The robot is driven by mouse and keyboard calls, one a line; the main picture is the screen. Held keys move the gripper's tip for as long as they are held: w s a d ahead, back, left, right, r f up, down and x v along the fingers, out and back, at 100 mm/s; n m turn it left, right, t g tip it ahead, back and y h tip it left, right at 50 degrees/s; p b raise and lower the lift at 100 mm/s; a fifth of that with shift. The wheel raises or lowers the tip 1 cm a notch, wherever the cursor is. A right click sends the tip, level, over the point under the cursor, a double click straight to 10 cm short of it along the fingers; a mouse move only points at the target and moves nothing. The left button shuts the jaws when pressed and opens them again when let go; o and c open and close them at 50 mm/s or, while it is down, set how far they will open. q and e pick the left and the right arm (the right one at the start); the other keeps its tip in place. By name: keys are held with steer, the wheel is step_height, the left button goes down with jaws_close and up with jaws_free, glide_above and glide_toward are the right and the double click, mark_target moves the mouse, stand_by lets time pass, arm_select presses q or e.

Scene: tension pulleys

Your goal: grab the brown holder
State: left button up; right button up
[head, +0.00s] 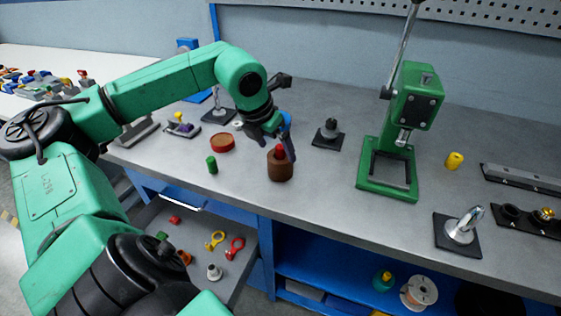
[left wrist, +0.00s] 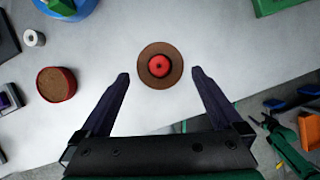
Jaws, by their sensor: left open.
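The brown holder (head: 280,170) is a short round cup standing upright on the grey bench, with a red piece (head: 280,149) in its top. In the left wrist view the brown holder (left wrist: 147,77) is a brown ring around the red piece (left wrist: 160,66). My left gripper (head: 275,148) is open just above and at the holder, pointing down. In the left wrist view the fingertips (left wrist: 160,76) lie on either side of the holder, with gaps on both sides. I cannot tell whether the fingers are level with its body.
A red-rimmed brown dish (head: 222,142) and a green cylinder (head: 212,165) stand left of the holder. A black-based post (head: 328,135) is behind right, and a green press (head: 388,180) further right. An open drawer (head: 195,235) with small parts lies below the front edge.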

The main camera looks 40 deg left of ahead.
mark_target(277, 154)
arm_select(q)
steer(key=p+x, duration=0.2)
steer(key=x, duration=0.3)
steer(key=shift+f, duration=0.55)
steer(key=c, duration=1.4)
steer(key=shift+r, duration=0.2)
